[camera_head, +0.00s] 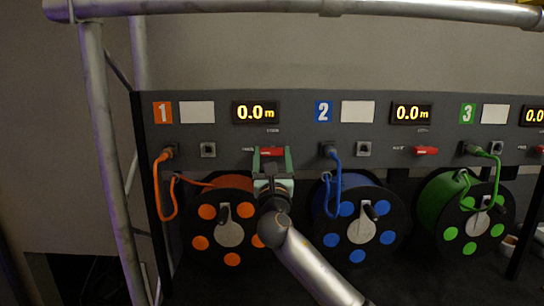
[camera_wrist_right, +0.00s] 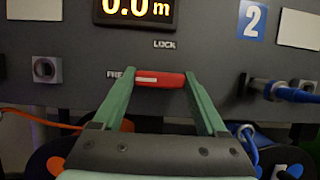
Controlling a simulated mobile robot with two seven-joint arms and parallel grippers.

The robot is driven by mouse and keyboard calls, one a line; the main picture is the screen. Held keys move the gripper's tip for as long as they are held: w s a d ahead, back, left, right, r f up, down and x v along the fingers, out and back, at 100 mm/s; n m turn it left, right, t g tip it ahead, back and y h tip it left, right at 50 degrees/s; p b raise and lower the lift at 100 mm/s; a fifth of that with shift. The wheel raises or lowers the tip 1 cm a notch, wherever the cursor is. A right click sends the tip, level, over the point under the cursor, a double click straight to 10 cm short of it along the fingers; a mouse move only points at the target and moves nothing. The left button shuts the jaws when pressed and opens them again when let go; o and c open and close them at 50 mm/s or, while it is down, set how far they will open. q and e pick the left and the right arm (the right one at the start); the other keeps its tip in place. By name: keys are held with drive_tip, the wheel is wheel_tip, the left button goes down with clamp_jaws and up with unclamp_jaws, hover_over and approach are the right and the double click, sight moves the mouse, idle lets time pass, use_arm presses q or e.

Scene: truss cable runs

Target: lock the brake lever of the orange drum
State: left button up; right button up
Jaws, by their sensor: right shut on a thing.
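The orange drum (camera_head: 232,183) sits at the left under panel number 1, its lower right partly hidden by my right arm. Its red brake lever (camera_wrist_right: 160,79) lies level on the grey panel. The FREE label is by its left end, and LOCK is printed above it to the right. My right gripper (camera_head: 271,153) is shut on the lever, with one green finger at each end of it; in the right wrist view the fingers reach up to it from below. My left gripper is not in view.
A blue drum (camera_head: 341,222) and a green drum (camera_head: 461,215) stand to the right, with their own red levers on the panel. An orange cable (camera_head: 163,200) and a blue cable (camera_head: 337,183) hang from sockets on either side. A metal truss post (camera_head: 105,150) stands at the left.

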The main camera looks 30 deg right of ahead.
drive_tip(key=shift+m+g+h, duration=0.3)
drive_tip(key=shift+m, duration=0.4)
drive_tip(key=shift+c, duration=0.3)
drive_tip(key=m+h, duration=0.1)
drive_tip(key=m, duration=0.1)
drive_tip(key=m+g+b, duration=0.1)
drive_tip(key=m, duration=0.1)
drive_tip(key=shift+a+g+h, duration=0.1)
drive_tip(key=shift+g+h, duration=0.2)
drive_tip(key=shift+h, duration=0.1)
drive_tip(key=m+g, duration=0.1)
drive_tip(key=m, duration=0.2)
drive_tip(key=m+g+h, duration=0.1)
drive_tip(key=m, duration=0.2)
drive_tip(key=shift+w+r+m+g+h+b, duration=0.1)
drive_tip(key=shift+r+m+g+h+b, duration=0.05)
drive_tip(key=shift+m+g+h+b, duration=0.2)
drive_tip(key=m+g, duration=0.2)
drive_tip(key=m, duration=0.3)
drive_tip(key=shift+r+p, duration=0.2)
drive_tip(key=shift+p, duration=0.15)
drive_tip(key=m+g, duration=0.1)
drive_tip(key=m, duration=0.1)
drive_tip(key=m+g+y+p, duration=0.1)
drive_tip(key=m, duration=0.2)
drive_tip(key=shift+m+p, duration=0.3)
drive_tip(key=shift+m, duration=0.05)
drive_tip(key=o, duration=1.3)
